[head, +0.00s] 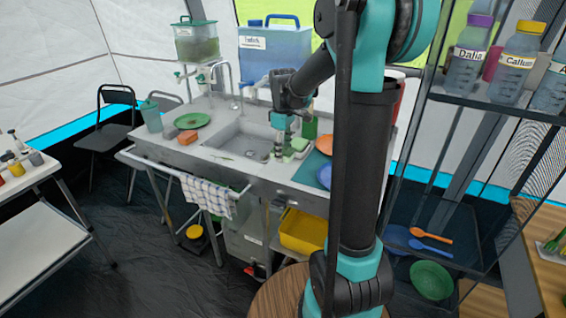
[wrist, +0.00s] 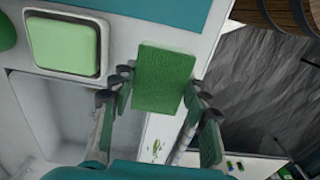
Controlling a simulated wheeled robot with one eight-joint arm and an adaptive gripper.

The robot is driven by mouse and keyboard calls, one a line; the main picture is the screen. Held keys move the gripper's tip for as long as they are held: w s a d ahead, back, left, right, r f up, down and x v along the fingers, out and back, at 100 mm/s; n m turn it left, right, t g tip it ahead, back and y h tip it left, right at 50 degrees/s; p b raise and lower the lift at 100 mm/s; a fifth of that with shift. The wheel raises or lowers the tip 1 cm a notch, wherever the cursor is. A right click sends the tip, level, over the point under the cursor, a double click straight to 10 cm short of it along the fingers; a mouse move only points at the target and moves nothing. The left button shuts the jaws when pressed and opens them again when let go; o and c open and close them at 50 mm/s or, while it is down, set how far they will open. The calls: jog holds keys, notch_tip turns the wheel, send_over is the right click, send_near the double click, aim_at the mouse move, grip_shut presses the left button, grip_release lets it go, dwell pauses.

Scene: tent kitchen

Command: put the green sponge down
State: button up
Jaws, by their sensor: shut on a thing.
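The green sponge (wrist: 165,72) is a flat dark green block in the wrist view. My gripper (wrist: 158,90) is shut on it, with one finger at each side. My gripper also shows in the head view (head: 281,140), low at the right end of the sink (head: 236,145). In the wrist view the sponge overlaps the pale counter strip (wrist: 160,130) beside the sink basin (wrist: 58,110). I cannot tell whether the sponge touches the counter. A pale green block (wrist: 62,45) sits in a light dish to its left, also visible in the head view (head: 299,144).
A teal mat (head: 308,173) with an orange plate (head: 325,144) and a blue plate (head: 324,177) lies right of the sink. An orange block (head: 187,137) and a green plate (head: 191,120) are at the left. A tap (head: 222,72) rises behind the sink. The counter's front left is fairly clear.

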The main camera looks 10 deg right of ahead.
aim_at(283, 169)
jog(key=shift+f, duration=2.4)
jog(key=shift+f, duration=0.15)
jog(key=o, duration=1.2)
notch_tip(283, 169, up, 12)
jog(key=shift+r, duration=0.2)
